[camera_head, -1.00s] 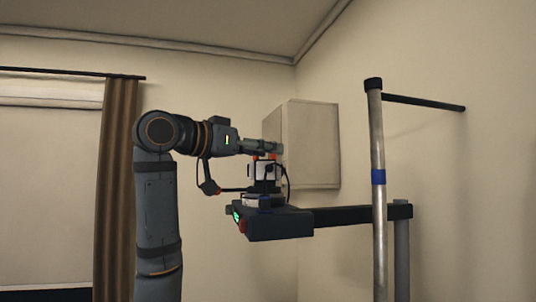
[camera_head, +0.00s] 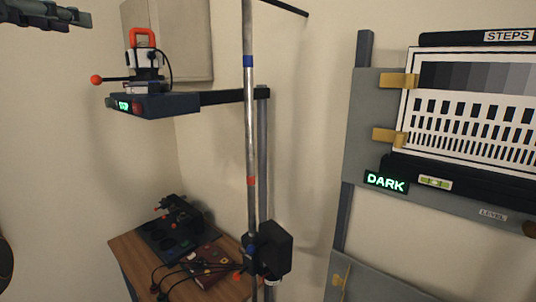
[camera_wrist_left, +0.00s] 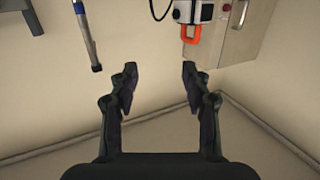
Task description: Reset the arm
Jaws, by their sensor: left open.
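My left gripper (camera_head: 60,16) shows at the top left corner of the head view. In the left wrist view its two fingers (camera_wrist_left: 160,70) stand apart with nothing between them. A white and black device (camera_head: 146,60) with an orange handle (camera_head: 143,37) sits on a dark shelf-like mount (camera_head: 170,104) to the right of and below the gripper. The handle also shows in the left wrist view (camera_wrist_left: 190,28), beyond the fingertips and apart from them. My right gripper is not in view.
A metal pole (camera_head: 250,120) stands right of the mount. A test chart (camera_head: 470,115) hangs on a grey board, with a lit DARK sign (camera_head: 386,181) below. A wooden table (camera_head: 130,250) low down holds a dark tray, cables and a reddish book-like object (camera_head: 212,262).

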